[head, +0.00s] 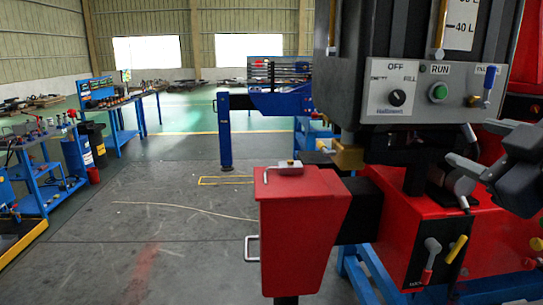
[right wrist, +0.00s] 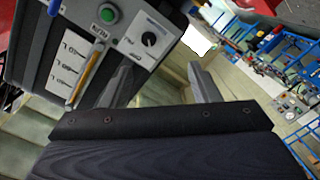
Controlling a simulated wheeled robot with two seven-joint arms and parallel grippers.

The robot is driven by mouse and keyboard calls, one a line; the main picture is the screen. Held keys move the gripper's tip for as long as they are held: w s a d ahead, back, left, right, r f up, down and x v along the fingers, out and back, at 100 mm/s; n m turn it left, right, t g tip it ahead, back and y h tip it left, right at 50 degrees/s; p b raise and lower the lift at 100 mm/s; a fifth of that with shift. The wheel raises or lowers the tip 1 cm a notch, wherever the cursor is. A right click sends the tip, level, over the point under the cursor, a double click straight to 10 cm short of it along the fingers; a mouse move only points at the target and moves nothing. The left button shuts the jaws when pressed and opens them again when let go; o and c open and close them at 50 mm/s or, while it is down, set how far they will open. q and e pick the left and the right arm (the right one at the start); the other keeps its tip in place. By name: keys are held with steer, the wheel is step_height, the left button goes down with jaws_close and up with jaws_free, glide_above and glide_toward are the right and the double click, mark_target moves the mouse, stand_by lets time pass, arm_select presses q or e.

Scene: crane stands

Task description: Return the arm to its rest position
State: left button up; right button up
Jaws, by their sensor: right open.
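My right gripper (head: 468,141) is at the right side of the head view, just in front of the red machine and below its control panel (head: 412,92). Its two grey fingers are apart with nothing between them. In the right wrist view the open fingers (right wrist: 160,80) show with the tilted control panel (right wrist: 125,32) beyond them at upper left. I cannot tell whether the gripper touches the machine. My left gripper is not in view.
The panel has a black selector knob (head: 397,98), a green button (head: 438,92) and a blue-handled switch (head: 489,84). A red bin-like box (head: 300,215) juts out front left of the machine. Open floor (head: 150,220) lies left; blue workbenches (head: 45,165) stand farther left.

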steer(key=s+a+f+m+g, duration=0.1)
steer(key=s+f+m+g, duration=0.15)
steer(key=f, duration=0.85)
steer(key=s+a+f+m+g, duration=0.2)
steer(key=f+m+g, duration=0.15)
steer(key=f, duration=0.85)
steer(key=s+a+f+m+g+y, duration=0.1)
steer(key=s+a+f+m+g, duration=0.1)
steer(key=s+f, duration=0.3)
steer(key=s+a+f+m+g+y, duration=0.1)
steer(key=s+f, duration=0.4)
steer(key=f, duration=0.5)
steer(key=a+m+g, duration=0.1)
steer(key=m+g, duration=0.1)
steer(key=shift+a+f+g, duration=0.3)
steer(key=shift+a+f, duration=0.1)
